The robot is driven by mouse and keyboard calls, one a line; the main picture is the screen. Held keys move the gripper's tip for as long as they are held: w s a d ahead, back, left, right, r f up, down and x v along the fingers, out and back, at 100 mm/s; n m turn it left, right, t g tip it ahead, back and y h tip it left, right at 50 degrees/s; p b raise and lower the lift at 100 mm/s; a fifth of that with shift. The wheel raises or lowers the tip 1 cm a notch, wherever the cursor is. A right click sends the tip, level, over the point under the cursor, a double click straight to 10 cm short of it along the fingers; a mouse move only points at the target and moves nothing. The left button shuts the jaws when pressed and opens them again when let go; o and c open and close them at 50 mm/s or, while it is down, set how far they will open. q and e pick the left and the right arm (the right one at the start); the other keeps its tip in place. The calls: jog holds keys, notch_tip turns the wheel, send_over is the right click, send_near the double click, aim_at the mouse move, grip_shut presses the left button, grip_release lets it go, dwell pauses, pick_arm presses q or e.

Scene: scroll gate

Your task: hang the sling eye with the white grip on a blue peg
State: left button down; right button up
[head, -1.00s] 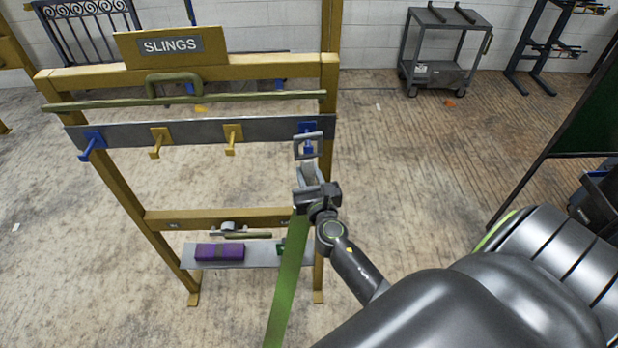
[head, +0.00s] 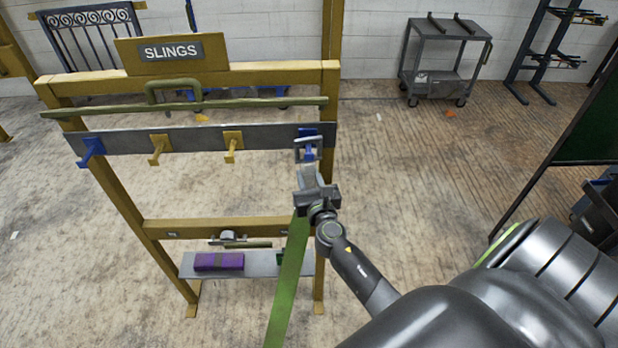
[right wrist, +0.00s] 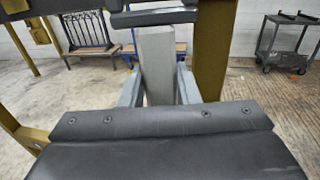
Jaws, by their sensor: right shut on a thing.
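The sling eye (head: 295,151) is a grey rectangular loop at the right end of the rail, in front of the right blue peg (head: 309,153). Blue shows inside the loop, but I cannot tell whether the peg passes through it or stands behind it. My right gripper (head: 311,181) is shut on the pale grip (head: 308,171) just below the eye. The grip also shows between the fingers in the right wrist view (right wrist: 156,65), with the loop's bar (right wrist: 155,17) above. The green sling (head: 288,275) hangs down from the gripper. Another blue peg (head: 91,150) is at the left end. My left gripper is out of view.
Two yellow pegs (head: 157,148) (head: 232,145) sit between the blue ones. A green bar (head: 240,103) runs above the rail on the yellow rack. A low shelf (head: 262,262) holds a purple block (head: 218,261). A grey cart (head: 440,60) stands behind right, with open floor between.

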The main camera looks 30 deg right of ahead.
dwell(0.4)
jog(key=o, duration=1.1)
jog(key=shift+o, duration=0.6)
jog(key=shift+o, duration=0.9)
notch_tip(320, 180, down, 12)
jog(key=b, duration=1.1)
jog(key=shift+r, duration=0.25)
jog(key=shift+s, duration=0.1)
